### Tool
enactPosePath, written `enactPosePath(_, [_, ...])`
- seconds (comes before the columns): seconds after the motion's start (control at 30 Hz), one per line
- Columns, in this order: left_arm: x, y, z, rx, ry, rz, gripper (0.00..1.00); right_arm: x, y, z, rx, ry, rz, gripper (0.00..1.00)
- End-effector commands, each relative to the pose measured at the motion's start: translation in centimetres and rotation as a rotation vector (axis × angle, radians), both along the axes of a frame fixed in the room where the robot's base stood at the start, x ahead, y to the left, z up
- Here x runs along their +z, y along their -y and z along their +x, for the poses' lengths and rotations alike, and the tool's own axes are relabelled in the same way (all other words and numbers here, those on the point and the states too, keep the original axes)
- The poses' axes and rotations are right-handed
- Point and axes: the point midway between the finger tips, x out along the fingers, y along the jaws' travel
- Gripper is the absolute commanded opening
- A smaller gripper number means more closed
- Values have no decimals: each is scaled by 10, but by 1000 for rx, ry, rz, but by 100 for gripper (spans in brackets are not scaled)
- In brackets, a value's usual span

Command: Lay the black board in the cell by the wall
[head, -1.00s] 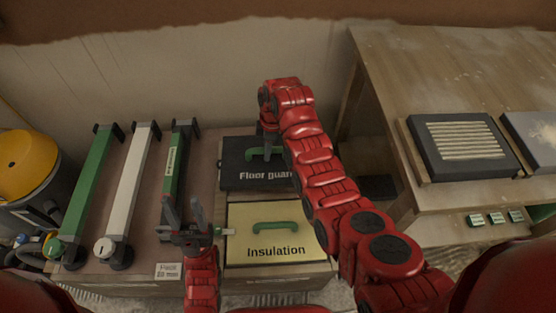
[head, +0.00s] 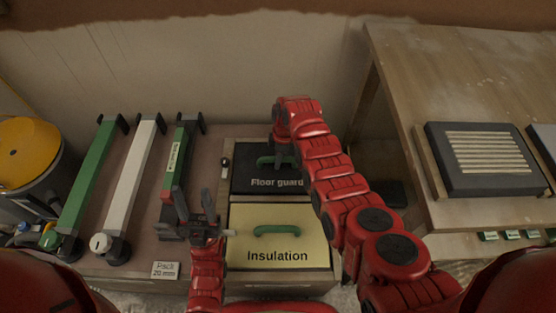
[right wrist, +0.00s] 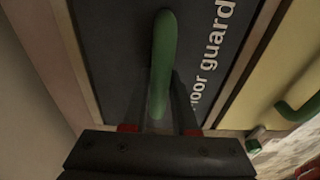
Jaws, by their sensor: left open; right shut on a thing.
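The black board (head: 250,184), lettered "Floor guard", lies flat, lettering toward me, within the frame of the cell by the wall (head: 247,146). My right gripper (head: 284,160) is shut on its green handle (right wrist: 162,50); my arm covers the board's right part. In the right wrist view the board (right wrist: 108,55) sits between pale rims, roughly parallel to them. Whether it rests fully on the cell's bottom I cannot tell. My left gripper (head: 194,210) is open and empty, left of the yellow Insulation board (head: 280,252), which fills the near cell.
A yellow-topped drum (head: 28,150) is further left. A wooden table (head: 415,70) with a dark framed panel (head: 440,180) is at the right.

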Motion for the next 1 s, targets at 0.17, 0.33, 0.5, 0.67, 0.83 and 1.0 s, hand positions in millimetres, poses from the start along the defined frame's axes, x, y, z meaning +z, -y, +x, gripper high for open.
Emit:
enactPosePath(0.17, [1,0,0,0,0,0,50,1,0,1,0,2,0,0])
enactPosePath(0.33, [-2,0,0,0,0,0,50,-3,0,0,0,0,0,28])
enactPosePath(0.5, [-1,0,0,0,0,0,50,-2,0,0,0,0,-1,57])
enactPosePath(0.67, [-1,0,0,0,0,0,50,-2,0,0,0,-1,-1,57])
enactPosePath(0.83, [3,0,0,0,0,0,50,3,0,0,0,-1,-1,57])
enactPosePath(1.0, [7,0,0,0,0,0,50,19,3,0,0,-1,-1,57])
